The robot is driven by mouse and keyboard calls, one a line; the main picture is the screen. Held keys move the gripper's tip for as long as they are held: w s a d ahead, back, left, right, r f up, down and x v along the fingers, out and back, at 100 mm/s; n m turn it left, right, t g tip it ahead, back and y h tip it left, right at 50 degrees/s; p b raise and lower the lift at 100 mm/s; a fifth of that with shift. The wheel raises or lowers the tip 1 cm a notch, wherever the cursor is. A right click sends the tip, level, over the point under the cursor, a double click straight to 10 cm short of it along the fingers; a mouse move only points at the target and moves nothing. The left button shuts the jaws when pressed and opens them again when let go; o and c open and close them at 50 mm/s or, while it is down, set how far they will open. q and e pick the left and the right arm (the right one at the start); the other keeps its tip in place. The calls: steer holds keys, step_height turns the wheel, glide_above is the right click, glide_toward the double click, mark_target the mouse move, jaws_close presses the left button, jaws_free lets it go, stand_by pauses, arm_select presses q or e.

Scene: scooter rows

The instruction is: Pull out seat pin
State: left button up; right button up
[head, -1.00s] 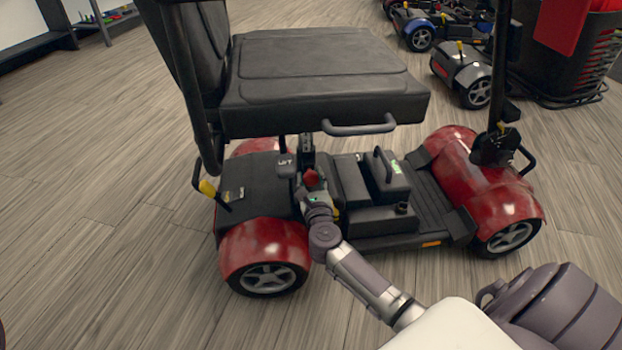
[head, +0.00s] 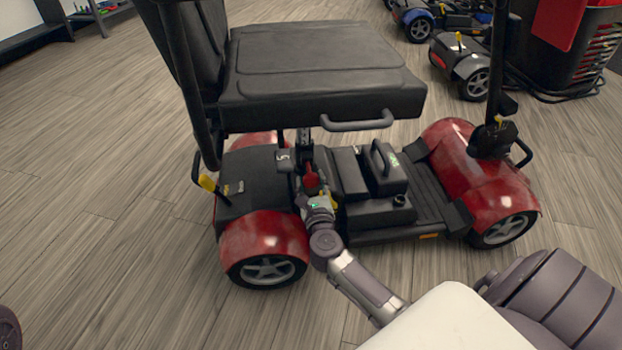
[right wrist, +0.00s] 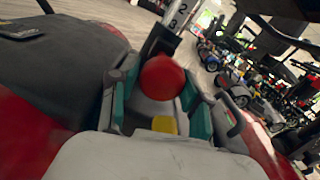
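The red scooter has a black seat (head: 320,75) on a dark post (head: 304,145). The seat pin shows as a red knob (head: 310,178) low at the post. In the right wrist view the round red knob (right wrist: 162,78) sits in front of the post, which bears the numbers 2 and 3 (right wrist: 176,14). My right gripper (head: 314,192) is just on the near side of the knob. In the right wrist view its fingers (right wrist: 158,98) stand apart, one on each side of the knob, with gaps showing. The pin's shaft is hidden. My left gripper is not in view.
The black battery box (head: 380,175) stands right of the post. Other scooters (head: 465,62) and a dark rack (head: 570,55) stand at the back right.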

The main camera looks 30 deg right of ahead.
steer(key=shift+o, duration=1.4)
steer(key=shift+s, duration=0.1)
steer(key=v, duration=1.2)
steer(key=shift+a+r, duration=0.1)
